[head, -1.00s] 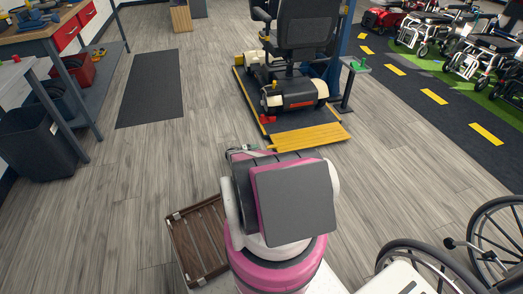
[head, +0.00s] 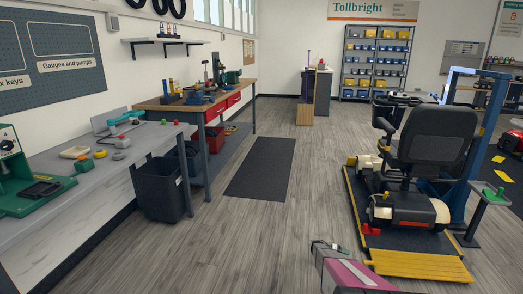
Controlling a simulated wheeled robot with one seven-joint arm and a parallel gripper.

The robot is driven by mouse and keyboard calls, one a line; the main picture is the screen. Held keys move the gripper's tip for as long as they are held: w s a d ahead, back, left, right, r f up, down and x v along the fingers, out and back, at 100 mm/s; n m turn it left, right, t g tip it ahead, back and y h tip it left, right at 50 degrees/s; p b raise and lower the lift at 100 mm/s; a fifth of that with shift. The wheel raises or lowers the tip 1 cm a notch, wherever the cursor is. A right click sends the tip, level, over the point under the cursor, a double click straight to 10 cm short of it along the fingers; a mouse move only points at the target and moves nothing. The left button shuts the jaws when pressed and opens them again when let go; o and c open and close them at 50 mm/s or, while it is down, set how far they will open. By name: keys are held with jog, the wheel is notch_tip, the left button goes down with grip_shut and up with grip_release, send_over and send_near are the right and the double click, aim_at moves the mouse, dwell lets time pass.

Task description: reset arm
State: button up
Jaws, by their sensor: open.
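Part of my pink and grey arm (head: 352,276) shows at the bottom edge of the head view, right of the middle. It stands over the floor in front of the yellow ramp. A small dark fitting shows at the arm's far upper end, too small to make out. I cannot make out the fingers of my gripper anywhere in the view.
A black mobility scooter (head: 432,150) stands on a platform with a yellow ramp (head: 420,265) at the right. A grey workbench (head: 140,150), a black bin (head: 160,190) and a wooden-topped bench (head: 195,103) line the left. The floor around the dark mat (head: 262,168) is clear.

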jog(key=s+a+r+n+t+y, duration=0.1)
jog(key=s+a+r+y, duration=0.4)
jog(key=s+a+r, duration=0.5)
jog(key=s+a+r+n+t+y, duration=0.1)
jog(key=s+a+r+y, duration=0.4)
jog(key=s+a+r, duration=0.6)
jog(key=s+a+r+n+t+y, duration=0.1)
jog(key=s+a+r+y, duration=0.4)
jog(key=s+a+r, duration=0.5)
jog(key=a+r, duration=0.2)
jog(key=r, duration=0.4)
jog(key=a+r+t, duration=0.1)
jog(key=a+r, duration=0.2)
jog(key=r, duration=0.3)
jog(key=shift+s+a+t, duration=0.25)
jog(key=shift+a+t, duration=0.05)
